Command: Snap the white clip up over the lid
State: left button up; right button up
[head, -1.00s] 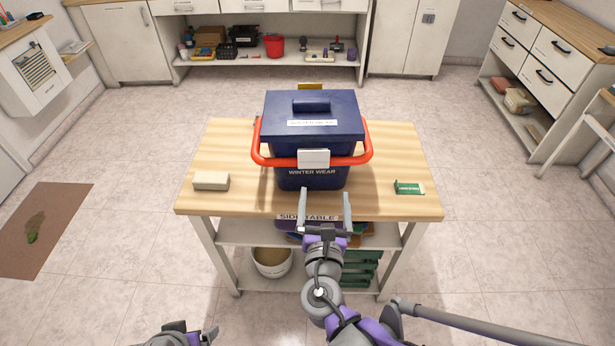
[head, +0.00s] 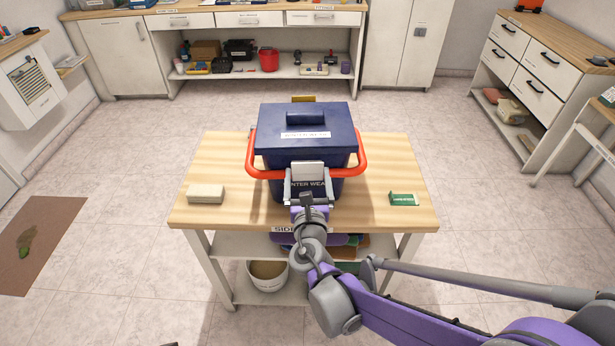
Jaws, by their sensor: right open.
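The dark blue box (head: 268,186), labelled WINTER WEAR, stands on the side table (head: 392,160) with its blue lid (head: 330,120) on. The white clip (head: 307,172) is at the middle of the box's front, below the lid's front edge. A red handle (head: 361,158) runs across the front and sides, passing behind the clip. My right gripper (head: 309,184) is open, with one finger at each side of the clip's lower part. I cannot tell whether the fingers touch it. My left gripper is not clearly in view; only a dark sliver shows at the bottom edge.
A beige block (head: 205,194) lies on the table's left and a green-and-white box (head: 403,199) on its right. A yellow piece (head: 303,98) shows behind the lid. A white bucket (head: 267,275) stands on the lower shelf. The tabletop beside the blue box is mostly clear.

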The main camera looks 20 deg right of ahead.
jog(key=shift+c, duration=0.2)
jog(key=c, duration=1)
jog(key=shift+o, duration=0.2)
